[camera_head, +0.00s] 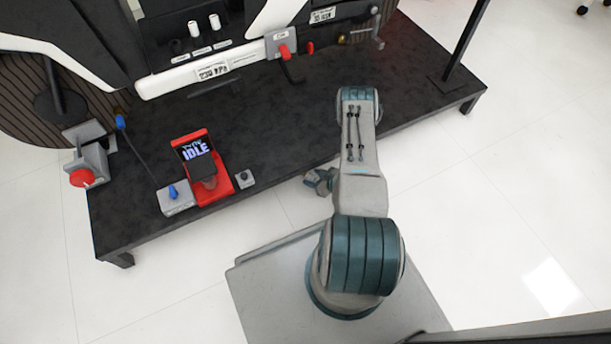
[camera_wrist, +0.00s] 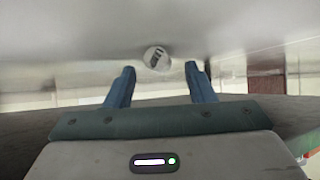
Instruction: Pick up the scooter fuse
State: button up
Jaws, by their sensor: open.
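Two white cylinders, one on the left (camera_head: 193,28) and one on the right (camera_head: 215,21), stand upright on the dark panel of the rig in the head view. Small labels sit below them, too small to read. I cannot tell which is the scooter fuse. In the wrist view, a small round white thing (camera_wrist: 157,59) with dark marks shows beyond and between my fingertips; I cannot tell what it is. My gripper (camera_wrist: 159,70) is open with nothing between its blue fingers. In the head view my arm hides most of it, well below and right of the cylinders.
A red-handled switch (camera_head: 282,48) is on the rig.

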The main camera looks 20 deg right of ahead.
jog(key=shift+x, duration=0.85)
jog(key=shift+w+a+f, duration=0.1)
jog(key=shift+w+a, duration=0.05)
jog(key=shift+a, duration=0.05)
jog(key=shift+d, duration=0.15)
grip_shut()
jog(key=shift+r, duration=0.2)
